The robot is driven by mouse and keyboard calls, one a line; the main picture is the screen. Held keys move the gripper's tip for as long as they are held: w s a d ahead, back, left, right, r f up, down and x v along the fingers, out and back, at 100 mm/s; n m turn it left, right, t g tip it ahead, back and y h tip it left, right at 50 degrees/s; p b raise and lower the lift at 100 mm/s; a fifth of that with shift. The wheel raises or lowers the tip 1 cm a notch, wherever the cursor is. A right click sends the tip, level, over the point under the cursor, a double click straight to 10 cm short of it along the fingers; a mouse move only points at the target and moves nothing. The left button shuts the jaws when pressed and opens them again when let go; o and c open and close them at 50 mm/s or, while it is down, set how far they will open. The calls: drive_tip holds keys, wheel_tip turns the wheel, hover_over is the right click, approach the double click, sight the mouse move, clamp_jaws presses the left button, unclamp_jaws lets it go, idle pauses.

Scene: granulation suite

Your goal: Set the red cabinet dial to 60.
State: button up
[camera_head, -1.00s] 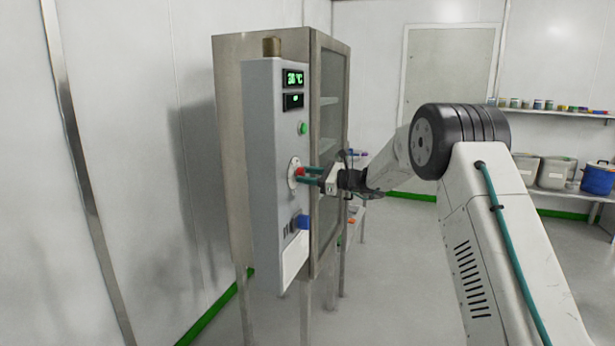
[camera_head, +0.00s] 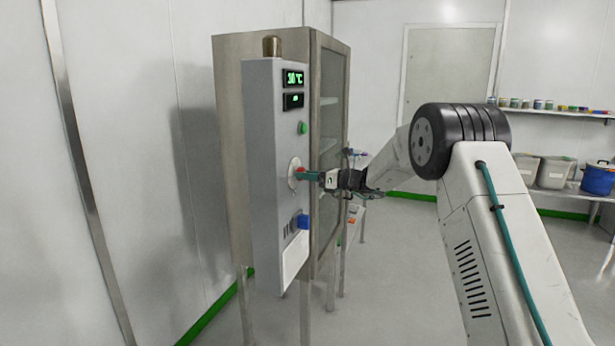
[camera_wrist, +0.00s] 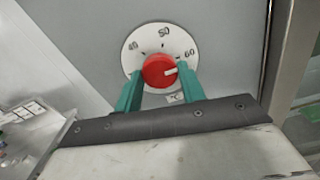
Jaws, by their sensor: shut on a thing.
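The red dial (camera_wrist: 156,72) sits on a round white scale plate (camera_wrist: 150,39) marked 40, 50 and 60. Its white pointer line points to the right, toward the 60 side; I cannot tell whether it lines up exactly. My gripper (camera_wrist: 160,88) is shut on the red dial, with one green finger on each side of it. In the head view the red dial (camera_head: 299,173) shows on the grey control panel (camera_head: 263,170), with my gripper (camera_head: 308,176) reaching it from the right.
A green-lit display (camera_head: 293,78) above reads about 30 °C. A green button (camera_head: 303,128) is above the dial and a blue knob (camera_head: 303,222) below it. The steel cabinet (camera_head: 233,150) has a glass door (camera_head: 329,140) beside the panel. Shelves stand at the far right.

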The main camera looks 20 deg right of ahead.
drive_tip(key=shift+d+f, duration=0.1)
drive_tip(key=o, duration=1)
drive_tip(key=shift+c, duration=0.2)
drive_tip(key=v, duration=0.7)
drive_tip(key=shift+s+d, duration=0.2)
drive_tip(key=shift+d, duration=0.1)
